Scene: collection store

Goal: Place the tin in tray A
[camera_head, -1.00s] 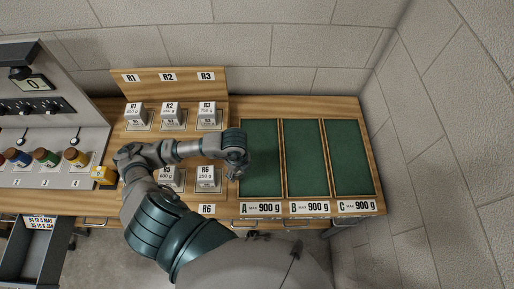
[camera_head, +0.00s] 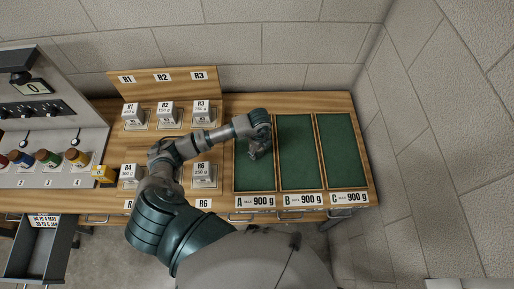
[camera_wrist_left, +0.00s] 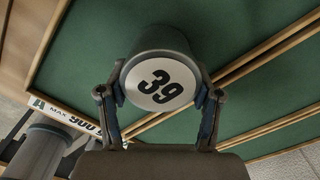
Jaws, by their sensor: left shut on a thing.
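The tin (camera_wrist_left: 160,75) is a dark grey cylinder with a round white label reading 39 on the end that faces the left wrist view. My left gripper (camera_wrist_left: 160,112) is shut on it, one finger on each side. In the head view, my left gripper (camera_head: 257,152) is over the upper middle of tray A (camera_head: 255,180), and the hand largely hides the tin there. Tray A is a green-lined, wood-edged tray marked A, max 900 g; its green floor (camera_wrist_left: 95,65) shows behind the tin. I cannot tell whether the tin touches the floor. My right gripper is not in view.
Tray B (camera_head: 299,170) and tray C (camera_head: 341,165) lie empty to the right. White boxes on marked places, such as R3 (camera_head: 202,112) and R6 (camera_head: 203,172), stand left of tray A. A panel with coloured jars (camera_head: 45,158) is at far left.

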